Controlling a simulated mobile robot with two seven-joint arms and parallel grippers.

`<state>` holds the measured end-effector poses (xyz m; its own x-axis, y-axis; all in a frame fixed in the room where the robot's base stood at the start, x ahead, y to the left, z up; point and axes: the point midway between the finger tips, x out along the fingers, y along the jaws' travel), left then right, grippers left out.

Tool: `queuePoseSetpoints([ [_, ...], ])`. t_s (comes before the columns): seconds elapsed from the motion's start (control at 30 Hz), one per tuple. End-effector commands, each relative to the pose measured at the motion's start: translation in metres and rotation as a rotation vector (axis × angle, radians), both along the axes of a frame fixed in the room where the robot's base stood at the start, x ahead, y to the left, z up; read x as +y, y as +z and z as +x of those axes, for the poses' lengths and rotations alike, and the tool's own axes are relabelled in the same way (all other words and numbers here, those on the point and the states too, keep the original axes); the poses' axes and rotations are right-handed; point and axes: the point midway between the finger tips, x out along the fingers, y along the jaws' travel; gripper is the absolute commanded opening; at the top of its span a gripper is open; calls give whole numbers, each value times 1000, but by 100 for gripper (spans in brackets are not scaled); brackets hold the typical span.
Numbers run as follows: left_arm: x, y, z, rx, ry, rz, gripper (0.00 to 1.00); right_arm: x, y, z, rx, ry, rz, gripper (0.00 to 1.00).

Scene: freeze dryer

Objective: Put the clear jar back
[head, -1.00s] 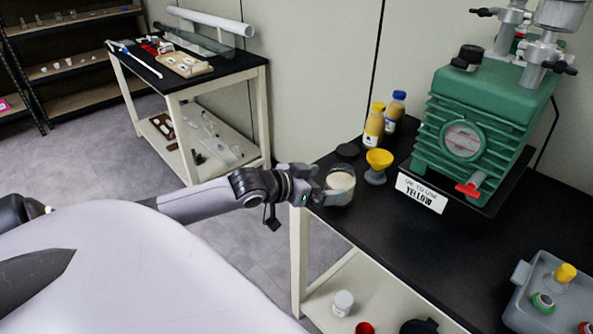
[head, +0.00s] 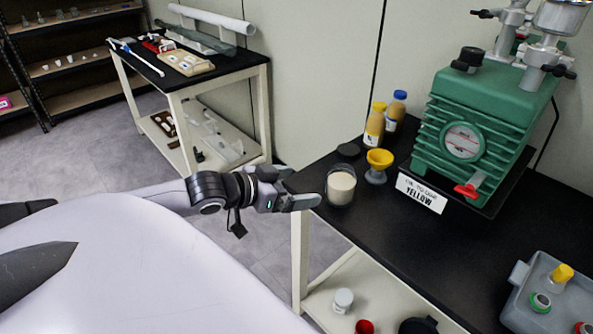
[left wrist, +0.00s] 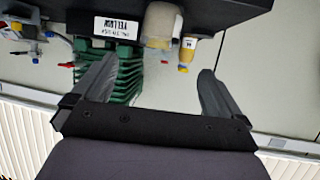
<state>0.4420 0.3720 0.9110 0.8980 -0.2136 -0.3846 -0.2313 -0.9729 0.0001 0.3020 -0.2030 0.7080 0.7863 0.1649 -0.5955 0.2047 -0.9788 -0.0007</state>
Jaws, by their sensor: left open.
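The clear jar (head: 341,186), holding a cream-coloured content, stands upright on the black bench top near its left front edge. It also shows in the left wrist view (left wrist: 160,25), between and beyond the fingers. My left gripper (head: 303,202) is open and empty, just left of the jar and apart from it. Its two fingers show in the left wrist view (left wrist: 155,88) with a wide gap. A black lid (head: 348,150) lies on the bench behind the jar. My right gripper does not show.
A yellow funnel (head: 379,165) stands right of the jar. Two bottles, one yellow-capped (head: 375,124) and one blue-capped (head: 396,110), stand behind. A green pump (head: 470,135) with a sign (head: 421,193) is at the right. A grey bin (head: 515,300) is front right. The front middle bench is clear.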

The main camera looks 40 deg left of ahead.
Motion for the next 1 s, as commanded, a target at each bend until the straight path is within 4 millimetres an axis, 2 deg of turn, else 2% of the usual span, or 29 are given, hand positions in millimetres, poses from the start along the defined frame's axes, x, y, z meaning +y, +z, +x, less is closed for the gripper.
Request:
queuePoseSetpoints([
  [0.13, -6, -32, -15, 27, 19, -3, 100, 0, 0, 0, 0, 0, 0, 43],
  [0.27, -25, -82, -41, 74, 41, 4, 100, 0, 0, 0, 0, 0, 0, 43],
  [0.4, -59, -134, -74, 130, 52, 19, 100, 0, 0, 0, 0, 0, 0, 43],
  [0.53, -99, -169, -103, 178, 49, 30, 100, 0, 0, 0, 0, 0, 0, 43],
  [0.7, -145, -194, -129, 220, 38, 43, 100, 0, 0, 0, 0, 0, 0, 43],
  [0.8, -162, -200, -137, 232, 32, 49, 100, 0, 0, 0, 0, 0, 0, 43],
  [1.0, -170, -203, -140, 237, 27, 54, 100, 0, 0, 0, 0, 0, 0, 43],
])
